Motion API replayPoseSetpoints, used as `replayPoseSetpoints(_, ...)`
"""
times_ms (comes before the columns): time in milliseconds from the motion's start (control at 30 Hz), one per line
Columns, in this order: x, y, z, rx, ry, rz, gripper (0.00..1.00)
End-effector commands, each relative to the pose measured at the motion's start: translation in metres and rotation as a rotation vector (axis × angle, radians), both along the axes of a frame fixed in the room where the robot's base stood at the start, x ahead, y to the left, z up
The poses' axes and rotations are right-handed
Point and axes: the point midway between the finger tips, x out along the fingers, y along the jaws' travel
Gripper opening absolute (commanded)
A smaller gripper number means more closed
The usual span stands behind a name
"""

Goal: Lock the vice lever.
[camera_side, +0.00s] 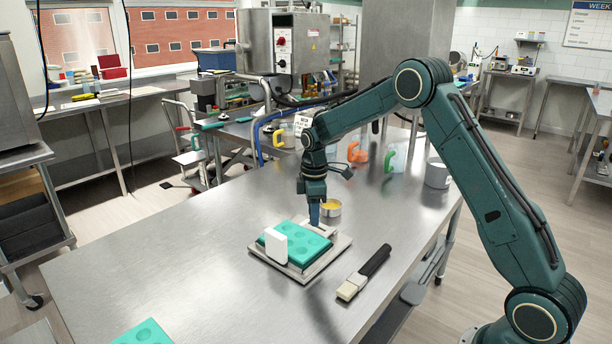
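The vice (340,244) is a pale flat base on the steel table, with a teal mold (305,243) lying on it. A white upright block (274,244) stands at the mold's left side. A pale low part (325,227) sits at the vice's far right edge; I cannot tell whether it is the lever. My gripper (314,222) points down at the vice's far edge, right by this part. Its fingers look narrow and close together. I cannot tell whether they touch or grip anything. The lever's position is not clear from this view.
A brush with a black handle (375,260) lies right of the vice. A small cup with yellow contents (331,207) stands just behind my gripper. Jugs with green (389,160) and orange (357,151) handles and a grey pot (437,173) stand farther back. The table's left side is mostly clear.

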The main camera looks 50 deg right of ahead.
Motion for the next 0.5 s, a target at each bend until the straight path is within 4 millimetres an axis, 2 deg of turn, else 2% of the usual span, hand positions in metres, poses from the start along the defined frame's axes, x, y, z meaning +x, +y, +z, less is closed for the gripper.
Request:
replayPoseSetpoints(333,-0.0005,-0.0008,-0.0004,-0.001,0.002,-0.004,0.42)
replayPoseSetpoints(500,-0.0001,-0.001,0.0058,-0.001,0.001,-0.004,0.42)
